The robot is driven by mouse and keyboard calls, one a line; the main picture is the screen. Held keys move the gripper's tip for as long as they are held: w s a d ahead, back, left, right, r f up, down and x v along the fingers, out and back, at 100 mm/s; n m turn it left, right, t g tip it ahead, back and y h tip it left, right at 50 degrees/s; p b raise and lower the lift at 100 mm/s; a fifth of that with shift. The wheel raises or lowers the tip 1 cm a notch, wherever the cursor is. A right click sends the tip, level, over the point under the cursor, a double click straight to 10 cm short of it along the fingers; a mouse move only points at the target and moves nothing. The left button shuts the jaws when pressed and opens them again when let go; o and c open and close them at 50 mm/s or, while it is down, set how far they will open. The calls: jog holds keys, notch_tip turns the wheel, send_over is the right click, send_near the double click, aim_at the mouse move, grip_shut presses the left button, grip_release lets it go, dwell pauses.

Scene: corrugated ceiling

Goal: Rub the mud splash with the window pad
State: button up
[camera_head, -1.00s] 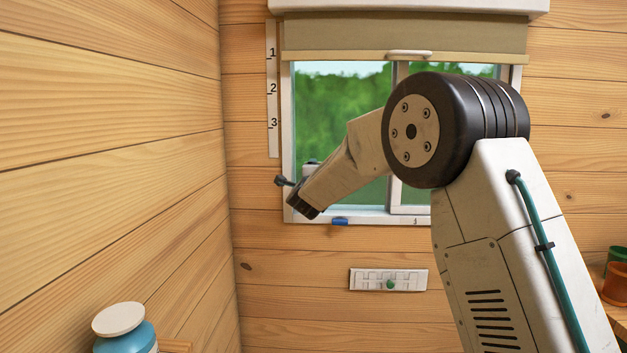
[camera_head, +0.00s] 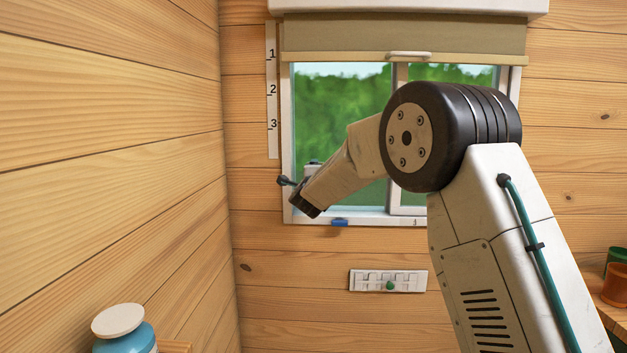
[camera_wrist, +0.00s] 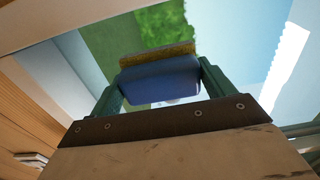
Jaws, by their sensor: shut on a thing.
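The window pad (camera_wrist: 160,82) is a blue block with a yellow-brown face, seen in the wrist view. My gripper (camera_wrist: 160,75) has green fingers, one at each end of the pad, and is shut on it. The yellow-brown face points away from my wrist, toward the window pane. I cannot tell whether the pad touches the glass. In the head view the window (camera_head: 335,130) stands on the far wall, with my arm across its lower part. The fingers and pad are hidden there. I cannot make out the mud splash in either view.
A rolled blind (camera_head: 400,38) covers the window's top. A blue piece (camera_head: 340,222) sits on the lower frame. A slider panel (camera_head: 360,281) with a green knob is on the wall below. A blue jar (camera_head: 125,340) stands lower left, pots (camera_head: 615,285) lower right.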

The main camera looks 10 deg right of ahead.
jog(key=shift+s+d, duration=1.1)
jog(key=shift+d, duration=2.2)
jog(key=shift+w+a, duration=0.4)
jog(key=shift+a, duration=0.8)
jog(key=shift+w+a, duration=0.4)
jog(key=shift+a, duration=0.75)
jog(key=shift+w+a, duration=0.4)
jog(key=shift+a, duration=0.8)
jog(key=shift+s, duration=0.15)
jog(key=shift+v, duration=2.9)
jog(key=v, duration=0.3)
